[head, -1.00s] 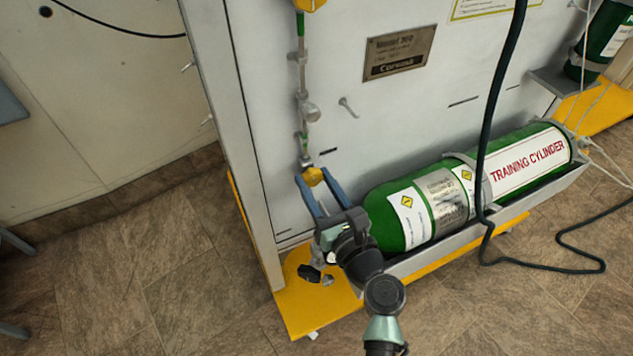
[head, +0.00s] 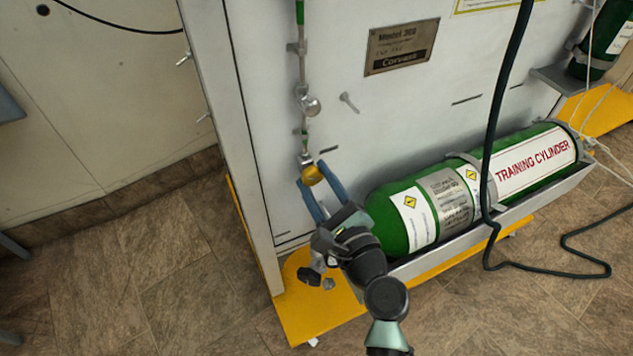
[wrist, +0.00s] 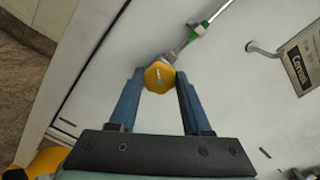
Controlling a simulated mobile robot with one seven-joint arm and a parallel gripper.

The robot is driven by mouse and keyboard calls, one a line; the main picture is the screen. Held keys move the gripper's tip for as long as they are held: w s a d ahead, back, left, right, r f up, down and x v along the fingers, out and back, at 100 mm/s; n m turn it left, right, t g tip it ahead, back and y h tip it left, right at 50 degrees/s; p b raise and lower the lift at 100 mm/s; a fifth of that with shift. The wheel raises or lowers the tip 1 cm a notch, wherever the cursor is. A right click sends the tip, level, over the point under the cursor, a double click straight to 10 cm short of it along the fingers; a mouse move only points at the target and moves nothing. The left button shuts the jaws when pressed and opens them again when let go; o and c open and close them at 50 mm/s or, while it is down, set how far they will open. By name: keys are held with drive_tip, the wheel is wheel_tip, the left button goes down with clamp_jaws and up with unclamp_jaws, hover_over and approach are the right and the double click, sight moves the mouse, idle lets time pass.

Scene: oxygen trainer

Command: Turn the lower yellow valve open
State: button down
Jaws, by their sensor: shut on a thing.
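The lower yellow valve (head: 312,175) is a small round knob at the bottom end of a thin vertical pipe on the pale panel. In the wrist view the yellow valve (wrist: 159,77) shows an eight-sided face with a short pale mark across it. My gripper (head: 314,178) has its two blue fingers on either side of the knob, shut on it. In the wrist view my gripper's fingertips (wrist: 158,76) touch the knob's left and right sides. The knob's back is hidden.
A green training cylinder (head: 407,222) lies in a grey cradle to the right of my gripper. A dark hose (head: 497,107) hangs in front of it. A metal hook (head: 348,102) and a nameplate (head: 402,47) are on the panel (head: 355,140). A yellow base (head: 300,318) lies below.

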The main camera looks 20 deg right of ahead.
idle(0.4)
drive_tip(key=shift+c, duration=1.8)
unclamp_jaws()
drive_tip(key=s+p, duration=0.1)
drive_tip(key=s, duration=1.2)
drive_tip(key=shift+d, duration=0.25)
